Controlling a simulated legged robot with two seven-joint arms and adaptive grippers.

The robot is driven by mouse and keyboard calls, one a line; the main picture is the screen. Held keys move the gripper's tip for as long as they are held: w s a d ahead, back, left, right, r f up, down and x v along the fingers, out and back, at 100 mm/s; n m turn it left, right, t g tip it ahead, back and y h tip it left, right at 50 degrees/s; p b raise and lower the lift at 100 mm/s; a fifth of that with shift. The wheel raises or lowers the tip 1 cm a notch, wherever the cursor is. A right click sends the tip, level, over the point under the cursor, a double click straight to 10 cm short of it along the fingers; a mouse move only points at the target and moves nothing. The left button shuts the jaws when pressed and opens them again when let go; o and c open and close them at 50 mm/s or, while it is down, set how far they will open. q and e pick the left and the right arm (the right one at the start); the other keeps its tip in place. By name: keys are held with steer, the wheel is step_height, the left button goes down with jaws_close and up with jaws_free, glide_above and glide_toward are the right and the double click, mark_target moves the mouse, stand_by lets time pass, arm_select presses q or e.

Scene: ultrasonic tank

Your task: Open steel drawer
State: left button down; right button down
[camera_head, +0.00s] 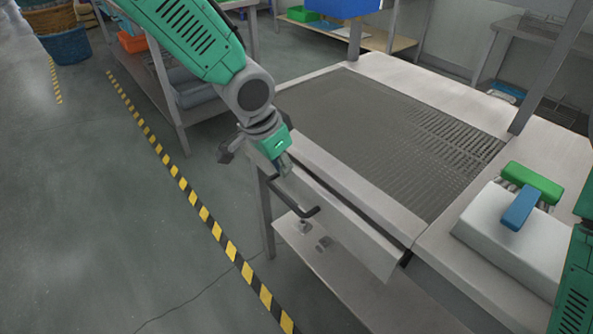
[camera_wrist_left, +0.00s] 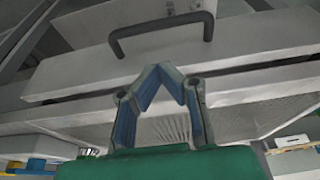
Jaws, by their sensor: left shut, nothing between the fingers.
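The steel drawer front (camera_head: 352,232) is a pale metal panel under the tank's edge, with a dark bar handle (camera_head: 300,209). The handle also shows in the wrist view (camera_wrist_left: 160,32), fixed to the drawer front (camera_wrist_left: 80,30). My left gripper (camera_head: 284,168) is close to the handle, above it in the head view. In the wrist view its blue-lined fingers (camera_wrist_left: 162,68) meet at the tips, shut and empty, with the handle apart beyond them. Whether the drawer stands slightly out is hard to tell. My right gripper is out of view; only part of its green arm shows at the right edge.
The tank's grey mesh-like surface (camera_head: 385,130) lies behind the drawer. A white block with a green-and-blue brush (camera_head: 520,208) sits on the right counter. A lower shelf (camera_head: 330,270) runs below. Open floor with a striped line (camera_head: 205,215) is at left.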

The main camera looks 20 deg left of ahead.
arm_select(q)
steer(key=shift+s+d+f, duration=0.15)
steer(key=shift+s+f, duration=0.05)
steer(key=shift+f, duration=0.1)
steer(key=x, duration=0.2)
steer(key=b+x, duration=0.1)
steer(key=x, duration=0.2)
steer(key=b+x, duration=0.1)
steer(key=x, duration=0.2)
steer(key=shift+a+f, duration=0.25)
steer(key=shift+f, duration=0.05)
steer(key=shift+w+d+f, duration=0.1)
steer(key=shift+d+f, duration=0.05)
steer(key=shift+d, duration=0.1)
steer(key=shift+a, duration=0.1)
